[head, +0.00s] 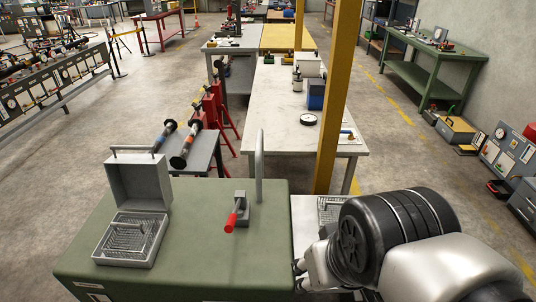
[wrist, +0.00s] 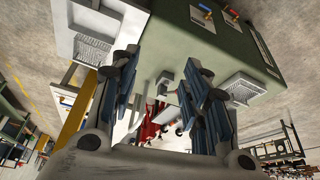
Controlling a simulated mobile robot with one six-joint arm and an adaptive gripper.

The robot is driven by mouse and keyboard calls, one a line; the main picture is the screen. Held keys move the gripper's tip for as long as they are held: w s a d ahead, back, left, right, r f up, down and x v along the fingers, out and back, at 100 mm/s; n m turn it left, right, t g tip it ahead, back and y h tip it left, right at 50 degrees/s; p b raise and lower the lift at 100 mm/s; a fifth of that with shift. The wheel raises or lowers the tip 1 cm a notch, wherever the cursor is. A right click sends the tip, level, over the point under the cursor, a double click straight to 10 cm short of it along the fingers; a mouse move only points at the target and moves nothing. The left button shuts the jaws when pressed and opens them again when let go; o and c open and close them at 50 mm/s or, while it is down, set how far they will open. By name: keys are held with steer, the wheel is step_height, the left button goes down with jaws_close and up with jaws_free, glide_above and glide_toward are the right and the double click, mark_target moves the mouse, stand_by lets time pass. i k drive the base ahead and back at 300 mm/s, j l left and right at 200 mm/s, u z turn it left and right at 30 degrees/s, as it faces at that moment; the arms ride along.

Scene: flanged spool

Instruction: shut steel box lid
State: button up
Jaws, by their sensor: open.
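The steel box (head: 128,242) sits at the left of the green bench in the head view. Its lid (head: 139,181) stands upright at the back edge, open, with a bar handle on its top edge. A wire basket with a handle shows inside the box. My gripper (head: 300,275) is at the bench's right edge, partly hidden by my arm and well apart from the box. In the wrist view my gripper (wrist: 160,72) is open with nothing between its fingers. A mesh basket (wrist: 243,88) shows beyond the right finger, likely in the steel box; the lid is not clear there.
A clamp with a red handle (head: 237,212) and an upright curved grey bar (head: 260,165) stand on the green bench (head: 190,262) right of the box. A yellow post (head: 338,100) rises behind. A pale surface with another basket (head: 329,208) adjoins at right.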

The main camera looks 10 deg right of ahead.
mark_target(136, 181)
steer(key=i+j, duration=0.15)
steer(key=j, duration=0.25)
steer(key=i+j+u, duration=0.1)
steer(key=j, duration=0.3)
steer(key=i+j, duration=0.25)
steer(key=i+j+u, duration=0.1)
steer(key=j, duration=0.4)
steer(key=i+j, duration=0.25)
steer(key=i+j+u, duration=0.1)
steer(key=j, duration=0.4)
steer(key=i, duration=0.1)
